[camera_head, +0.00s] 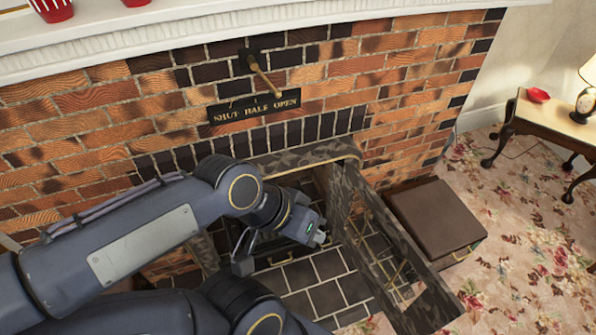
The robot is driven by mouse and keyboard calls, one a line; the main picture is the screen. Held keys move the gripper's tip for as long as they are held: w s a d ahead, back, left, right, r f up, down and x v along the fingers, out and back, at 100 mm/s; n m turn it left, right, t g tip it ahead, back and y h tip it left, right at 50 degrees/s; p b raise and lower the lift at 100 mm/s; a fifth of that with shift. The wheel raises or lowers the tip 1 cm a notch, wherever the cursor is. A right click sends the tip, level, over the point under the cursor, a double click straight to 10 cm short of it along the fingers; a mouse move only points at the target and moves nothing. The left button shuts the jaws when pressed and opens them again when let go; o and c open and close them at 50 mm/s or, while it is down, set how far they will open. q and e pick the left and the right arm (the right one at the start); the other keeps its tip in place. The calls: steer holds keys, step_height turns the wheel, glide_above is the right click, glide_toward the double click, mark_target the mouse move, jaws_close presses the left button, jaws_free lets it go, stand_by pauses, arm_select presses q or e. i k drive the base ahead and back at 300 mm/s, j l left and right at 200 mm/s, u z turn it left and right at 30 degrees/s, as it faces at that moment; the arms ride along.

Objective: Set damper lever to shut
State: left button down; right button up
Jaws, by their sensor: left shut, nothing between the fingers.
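The damper lever (264,75) is a brass rod on a dark pivot in the brick chimney front. It slants down and to the right, its tip near the right part of the black plate (254,106), between the words HALF and OPEN and closer to OPEN. The plate reads SHUT, HALF, OPEN from left to right. My left gripper (317,237) is in front of the fireplace opening, well below the lever and apart from it. It is shut and empty. My right gripper does not show.
A white mantel (190,27) with red striped cups runs above the lever. A dark fire surround (356,205) stands out close right of my left gripper. A brown box (433,215) and a side table (550,122) are on the right. The brick face around the lever is clear.

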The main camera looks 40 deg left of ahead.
mark_target(252, 63)
steer(key=u, duration=1.3)
steer(key=k+l, duration=0.15)
steer(key=k, duration=0.3)
